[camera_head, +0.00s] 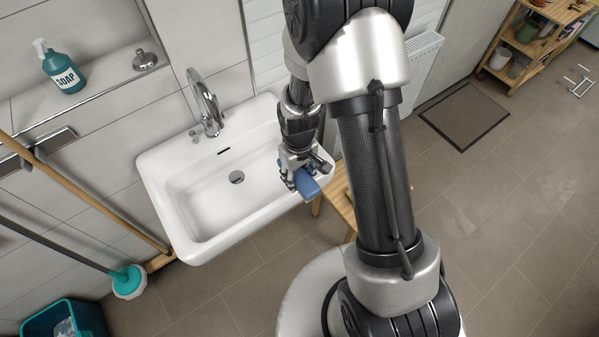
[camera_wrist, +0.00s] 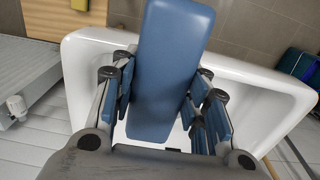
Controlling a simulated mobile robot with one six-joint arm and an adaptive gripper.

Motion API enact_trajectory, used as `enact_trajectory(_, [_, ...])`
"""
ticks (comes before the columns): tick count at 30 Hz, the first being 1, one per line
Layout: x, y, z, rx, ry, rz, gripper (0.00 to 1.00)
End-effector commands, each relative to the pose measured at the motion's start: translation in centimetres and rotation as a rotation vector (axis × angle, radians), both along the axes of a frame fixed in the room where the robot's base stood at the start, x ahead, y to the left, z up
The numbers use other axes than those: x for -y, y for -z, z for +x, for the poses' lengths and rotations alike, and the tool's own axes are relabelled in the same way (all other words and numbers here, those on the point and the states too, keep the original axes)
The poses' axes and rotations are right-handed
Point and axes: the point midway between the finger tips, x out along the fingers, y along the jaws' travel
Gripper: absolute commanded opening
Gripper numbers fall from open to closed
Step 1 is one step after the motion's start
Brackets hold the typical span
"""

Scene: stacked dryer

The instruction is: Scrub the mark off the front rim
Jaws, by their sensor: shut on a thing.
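The white sink (camera_head: 178,222) hangs on the tiled wall, and its front rim (camera_head: 245,227) faces the room. My gripper (camera_head: 296,172) is at the right end of the sink, by the front right corner. It is shut on a blue block (camera_head: 308,189), which looks like a sponge. In the wrist view, the block (camera_wrist: 168,50) sits between the finger pads and covers part of the sink rim (camera_wrist: 262,79). I cannot tell whether the block touches the rim. I see no mark on the visible rim; the stretch behind the block and gripper is hidden.
A chrome faucet (camera_head: 207,102) stands at the sink's back. A soap bottle (camera_head: 62,67) is on the ledge. A wooden stool (camera_head: 339,193) stands right of the sink.

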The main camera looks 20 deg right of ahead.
Motion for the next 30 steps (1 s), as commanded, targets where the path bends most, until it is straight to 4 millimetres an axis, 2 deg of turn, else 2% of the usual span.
enact_trajectory(17, [-0.02,-0.05,0.07,0.001,0.000,0.000,0.19])
enact_trajectory(30, [-0.16,0.72,0.37,0.001,0.001,0.000,0.19])
